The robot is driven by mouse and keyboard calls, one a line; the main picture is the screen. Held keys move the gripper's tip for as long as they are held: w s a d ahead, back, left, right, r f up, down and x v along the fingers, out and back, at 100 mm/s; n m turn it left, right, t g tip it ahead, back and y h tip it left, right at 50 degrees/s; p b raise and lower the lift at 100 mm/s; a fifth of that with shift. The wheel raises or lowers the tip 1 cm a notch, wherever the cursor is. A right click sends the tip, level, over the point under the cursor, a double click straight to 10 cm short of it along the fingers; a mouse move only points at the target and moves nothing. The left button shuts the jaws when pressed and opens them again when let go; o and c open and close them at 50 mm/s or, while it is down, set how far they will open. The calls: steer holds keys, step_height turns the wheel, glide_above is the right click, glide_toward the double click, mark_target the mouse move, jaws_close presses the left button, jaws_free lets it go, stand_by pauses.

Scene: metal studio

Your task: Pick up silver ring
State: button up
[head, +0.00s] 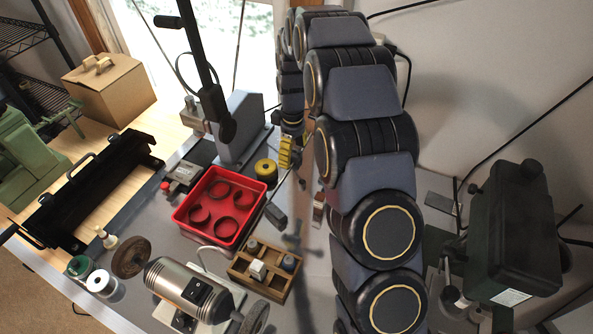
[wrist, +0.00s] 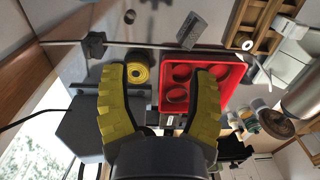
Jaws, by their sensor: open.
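The red tray (head: 180,219) sits on the grey table in the head view with several rings (head: 199,214) lying in it. Their surfaces look dark and red-tinted, so I cannot tell which is the silver ring. In the wrist view, the tray (wrist: 243,80) lies partly behind the right finger. A small dark round piece (wrist: 130,16) lies on the table there; I cannot tell whether it is a ring. My gripper (wrist: 161,72) is open and empty, its yellow fingers wide apart above the table. In the head view, a yellow finger of my gripper (head: 286,152) shows behind the tray's right side.
A yellow roll (head: 266,171) stands behind the tray. A wooden box with compartments (head: 277,292) and a grinder motor (head: 186,292) are in front. A grey block-shaped device (head: 240,128) stands behind the tray. A green-black machine (head: 515,235) is at the right.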

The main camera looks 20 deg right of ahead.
steer(key=n, duration=0.2)
glide_above(302, 181)
steer(key=f, duration=0.9)
steer(key=shift+w+a, duration=0.2)
steer(key=shift+a, duration=0.15)
step_height(302, 181, down, 2)
steer(key=shift+f, duration=0.25)
steer(key=f, duration=0.2)
steer(key=s+f, duration=0.1)
steer(key=f, duration=0.1)
steer(key=shift+s+d, duration=0.15)
steer(key=shift+d, duration=0.05)
steer(key=shift+f, duration=0.55)
steer(key=shift+c, duration=0.3)
steer(key=c, duration=0.9)
